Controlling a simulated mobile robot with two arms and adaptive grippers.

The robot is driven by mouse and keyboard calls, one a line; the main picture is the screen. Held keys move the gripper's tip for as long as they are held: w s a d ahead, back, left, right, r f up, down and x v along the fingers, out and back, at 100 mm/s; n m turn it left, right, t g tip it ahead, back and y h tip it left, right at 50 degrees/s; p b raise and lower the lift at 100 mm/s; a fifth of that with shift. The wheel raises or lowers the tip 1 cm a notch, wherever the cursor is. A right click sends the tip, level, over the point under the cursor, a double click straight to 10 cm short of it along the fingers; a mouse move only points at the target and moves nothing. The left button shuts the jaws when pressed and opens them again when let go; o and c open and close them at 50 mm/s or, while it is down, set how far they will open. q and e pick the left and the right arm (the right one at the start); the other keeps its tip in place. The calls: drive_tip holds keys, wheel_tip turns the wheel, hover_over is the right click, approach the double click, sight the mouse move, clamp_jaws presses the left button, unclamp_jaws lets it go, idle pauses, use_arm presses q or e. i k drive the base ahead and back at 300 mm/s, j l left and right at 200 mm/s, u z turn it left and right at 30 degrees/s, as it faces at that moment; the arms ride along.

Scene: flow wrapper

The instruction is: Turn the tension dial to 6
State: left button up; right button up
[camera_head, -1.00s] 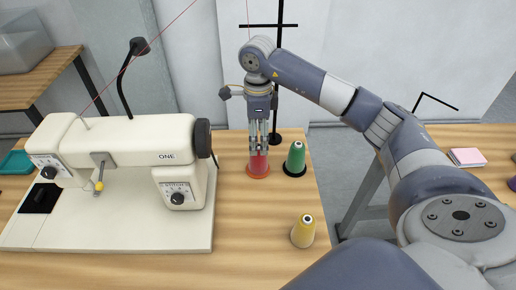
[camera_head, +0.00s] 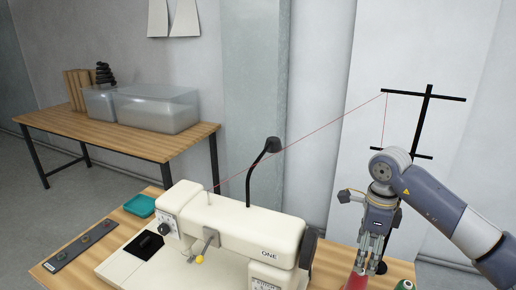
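A white sewing machine (camera_head: 243,228) stands on the wooden table, marked ONE. A dark round dial (camera_head: 164,229) sits on the panel at its left end. A second panel (camera_head: 268,284) with lettering is at the lower right, cut off by the bottom edge, its dial out of view. Numbers are too small to read, and I cannot tell which dial is for tension. My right gripper (camera_head: 370,262) points down just above a red thread spool (camera_head: 357,284), at its top. Whether its fingers grip the spool is unclear. My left gripper is not in view.
A green spool (camera_head: 405,285) stands right of the red one. A black thread stand (camera_head: 426,115) rises behind my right arm, with a red thread running to the machine. A teal tray (camera_head: 139,206) and a dark strip (camera_head: 84,250) lie left. A side table (camera_head: 120,137) holds clear bins (camera_head: 158,107).

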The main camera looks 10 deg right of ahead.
sight(163, 229)
drive_tip(key=k+j, duration=1.15)
drive_tip(key=k, duration=0.1)
